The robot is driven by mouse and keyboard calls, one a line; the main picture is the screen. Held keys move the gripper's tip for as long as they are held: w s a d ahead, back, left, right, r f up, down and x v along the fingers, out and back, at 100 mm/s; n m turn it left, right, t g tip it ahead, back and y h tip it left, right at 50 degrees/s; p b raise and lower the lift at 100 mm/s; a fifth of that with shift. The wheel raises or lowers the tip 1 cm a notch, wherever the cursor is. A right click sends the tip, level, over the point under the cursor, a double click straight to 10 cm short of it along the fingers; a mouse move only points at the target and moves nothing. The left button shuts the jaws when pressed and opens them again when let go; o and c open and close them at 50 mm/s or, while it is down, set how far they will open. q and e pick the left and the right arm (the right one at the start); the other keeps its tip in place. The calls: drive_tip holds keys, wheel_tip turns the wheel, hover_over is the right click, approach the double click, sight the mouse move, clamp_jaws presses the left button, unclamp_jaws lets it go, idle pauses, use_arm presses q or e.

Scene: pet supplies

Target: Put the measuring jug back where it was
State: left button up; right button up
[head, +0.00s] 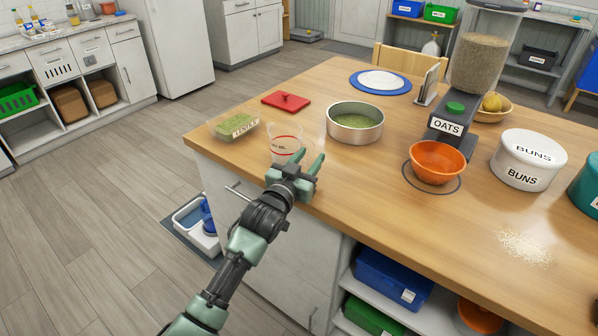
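The measuring jug (286,146), clear with a red line and dark markings, stands upright near the counter's left front edge. My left gripper (311,156) is just in front of it and to its right. Its two green fingers point away from me and stand apart, with a gap between them. The fingers overlap the jug's right side in the picture, and I cannot tell whether they touch it. Any handle is hidden. My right gripper is out of view.
A labelled clear tub of green stuff (234,124), a red board (286,101) and a metal pan (355,123) surround the jug. Rightward are an orange bowl (437,162) on a dark ring outline, the OATS dispenser (478,65) and the BUNS tin (528,160). Spilled flakes (524,246) lie front right.

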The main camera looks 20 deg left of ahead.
use_arm(q)
drive_tip(key=s, duration=0.5)
drive_tip(key=s+a, duration=0.1)
drive_tip(key=s, duration=0.2)
drive_tip(key=shift+a, duration=0.1)
